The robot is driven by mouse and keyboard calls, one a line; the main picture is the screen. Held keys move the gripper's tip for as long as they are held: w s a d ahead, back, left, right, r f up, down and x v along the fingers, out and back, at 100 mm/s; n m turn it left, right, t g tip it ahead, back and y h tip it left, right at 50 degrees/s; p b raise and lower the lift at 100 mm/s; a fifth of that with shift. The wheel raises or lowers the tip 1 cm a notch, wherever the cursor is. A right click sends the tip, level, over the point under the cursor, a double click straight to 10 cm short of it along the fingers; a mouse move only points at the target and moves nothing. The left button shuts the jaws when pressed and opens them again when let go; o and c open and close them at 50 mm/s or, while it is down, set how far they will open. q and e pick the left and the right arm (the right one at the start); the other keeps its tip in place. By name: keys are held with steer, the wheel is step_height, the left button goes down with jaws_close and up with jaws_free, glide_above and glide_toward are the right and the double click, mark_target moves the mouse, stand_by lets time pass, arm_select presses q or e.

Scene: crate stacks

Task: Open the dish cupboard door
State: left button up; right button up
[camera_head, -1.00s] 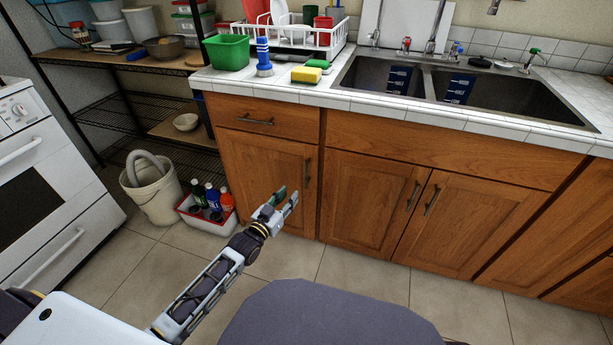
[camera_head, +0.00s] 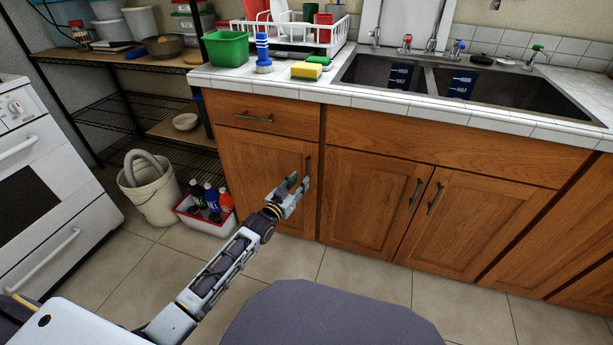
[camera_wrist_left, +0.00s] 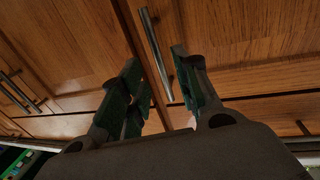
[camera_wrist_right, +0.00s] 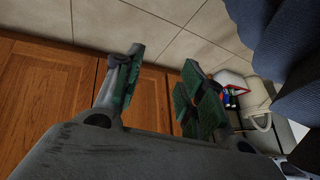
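A closed wooden cupboard door (camera_head: 262,165) sits below a drawer, left of the sink doors. Its upright bar handle (camera_head: 308,166) is near the right edge. My left gripper (camera_head: 299,181) is in front of this door, with its fingertips at the lower part of the handle. In the left wrist view the handle (camera_wrist_left: 154,48) runs between the two open fingers (camera_wrist_left: 157,72); I cannot tell whether either finger touches it. My right gripper (camera_wrist_right: 163,75) shows only in its own wrist view, open and empty, near wooden cabinet fronts and floor tiles.
The closed sink doors (camera_head: 365,205) with their handles stand to the right. A red and white tray of bottles (camera_head: 205,217) and a bucket (camera_head: 150,190) are on the floor at left, beside the stove (camera_head: 40,190). Tiled floor in front of the door is clear.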

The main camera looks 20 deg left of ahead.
mark_target(306, 174)
arm_select(q)
steer(key=shift+b+x, duration=0.5)
steer(key=shift+x, duration=0.9)
steer(key=shift+w+d, duration=0.2)
steer(key=shift+w, duration=0.45)
steer(key=shift+b+x, duration=0.55)
steer(key=shift+x, duration=0.2)
arm_select(e)
steer(key=f, duration=0.3)
steer(key=shift+a+f+t, duration=0.2)
steer(key=shift+f+t, duration=0.1)
steer(key=shift+t, duration=0.1)
arm_select(q)
steer(key=shift+w, duration=0.1)
arm_select(e)
steer(key=shift+w, duration=0.1)
arm_select(q)
jaws_close()
arm_select(e)
steer(key=shift+w+a+r, duration=0.1)
steer(key=shift+w+r, duration=0.1)
steer(key=shift+w, duration=0.1)
